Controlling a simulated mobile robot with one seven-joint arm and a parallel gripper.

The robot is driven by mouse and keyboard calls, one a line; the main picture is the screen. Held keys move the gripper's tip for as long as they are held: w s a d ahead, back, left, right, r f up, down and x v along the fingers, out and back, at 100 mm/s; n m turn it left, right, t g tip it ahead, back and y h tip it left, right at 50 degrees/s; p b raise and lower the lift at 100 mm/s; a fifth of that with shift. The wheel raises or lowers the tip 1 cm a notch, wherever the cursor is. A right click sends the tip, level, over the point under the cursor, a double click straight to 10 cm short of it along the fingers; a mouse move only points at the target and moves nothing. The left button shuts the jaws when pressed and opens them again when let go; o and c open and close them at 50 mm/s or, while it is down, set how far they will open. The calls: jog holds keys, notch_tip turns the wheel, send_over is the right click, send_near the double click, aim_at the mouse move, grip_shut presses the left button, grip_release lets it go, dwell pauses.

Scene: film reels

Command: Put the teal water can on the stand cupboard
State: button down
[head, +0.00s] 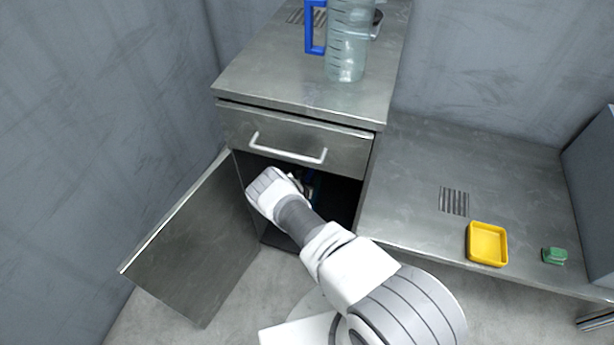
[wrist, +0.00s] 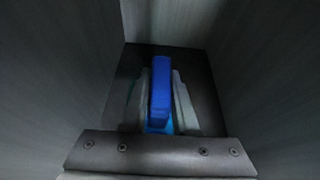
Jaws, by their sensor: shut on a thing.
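My gripper (wrist: 158,112) is inside the open stand cupboard (head: 339,202), below the drawer. In the wrist view its two pale fingers are shut on an upright blue part with teal at its base, which looks like the teal water can (wrist: 160,85). In the head view my arm hides most of it, and only a small teal sliver (head: 316,184) shows in the dark interior. I cannot tell whether the can touches the cupboard floor.
The cupboard door (head: 195,245) stands open to the left. A drawer (head: 290,140) is shut above. A clear jug (head: 346,50) with a blue handle stands on top. A yellow tray (head: 487,243) and a small green object (head: 554,256) lie on the right bench (head: 420,170).

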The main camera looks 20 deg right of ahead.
jog(key=shift+w+f, duration=0.1)
dwell(0.3)
jog(key=c, duration=0.7)
grip_release()
jog(key=shift+f, duration=0.1)
jog(key=shift+r, duration=0.2)
jog(key=shift+p+v, duration=3.05)
jog(key=shift+v, duration=3)
jog(key=shift+f, duration=0.1)
